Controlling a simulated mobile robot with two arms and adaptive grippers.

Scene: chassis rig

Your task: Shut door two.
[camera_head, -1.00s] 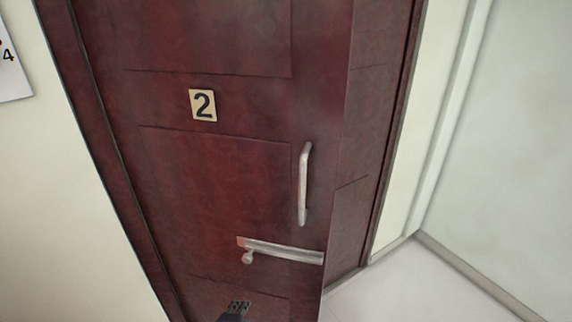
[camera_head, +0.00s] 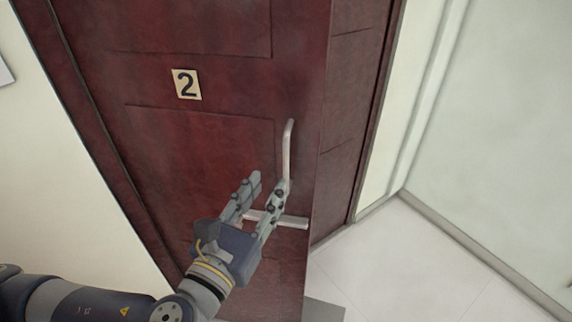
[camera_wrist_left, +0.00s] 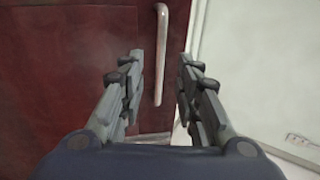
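Door two (camera_head: 200,150) is a dark red panelled leaf with a cream "2" plate (camera_head: 187,84). Its right edge stands out in front of another dark red panelled surface, so it looks ajar. A vertical silver pull handle (camera_head: 288,150) is near that edge, with a horizontal silver bar (camera_head: 293,222) below, partly hidden by my gripper. My left gripper (camera_head: 268,182) is open and empty in front of the door, just below and left of the handle. In the left wrist view, the handle (camera_wrist_left: 160,95) appears between the spread fingers (camera_wrist_left: 161,58); contact cannot be told. My right gripper is out of view.
A dark red panelled surface (camera_head: 350,120) lies beyond the door's right edge. A pale wall (camera_head: 500,110) stands at the right, with open light floor (camera_head: 400,270) before it. A cream wall (camera_head: 50,180) is at the left.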

